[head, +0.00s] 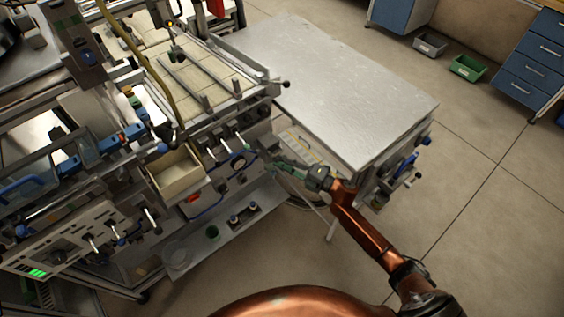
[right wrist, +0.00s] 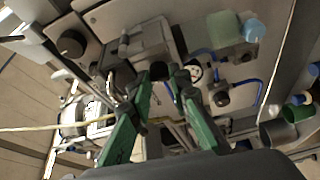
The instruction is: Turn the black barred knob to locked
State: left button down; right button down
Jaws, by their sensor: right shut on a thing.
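My right gripper (head: 267,155) reaches from the right to the front panel of the grey machine (head: 228,165) in the head view. Its green fingers also show in the right wrist view (right wrist: 165,82), with their tips close together against the panel. They are shut on the black barred knob (right wrist: 158,70), a small dark shape between the tips. The fingers cover most of the knob, so I cannot tell which way its bar points. In the head view the knob is hidden behind the fingertips. My left gripper is not in view.
A round dark knob (right wrist: 71,44) and blue cables (right wrist: 240,84) are on the same panel. A metal-topped table (head: 345,85) stands right of the machine, close to my right arm. An open beige bin (head: 176,176) is at the machine's front.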

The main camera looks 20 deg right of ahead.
jog(key=shift+n, duration=0.6)
jog(key=shift+s, duration=0.1)
jog(key=c, duration=1.8)
grip_release()
jog(key=v, duration=0.7)
jog(key=shift+r, duration=0.15)
jog(key=shift+s+d, duration=0.1)
jog(key=shift+d, duration=0.05)
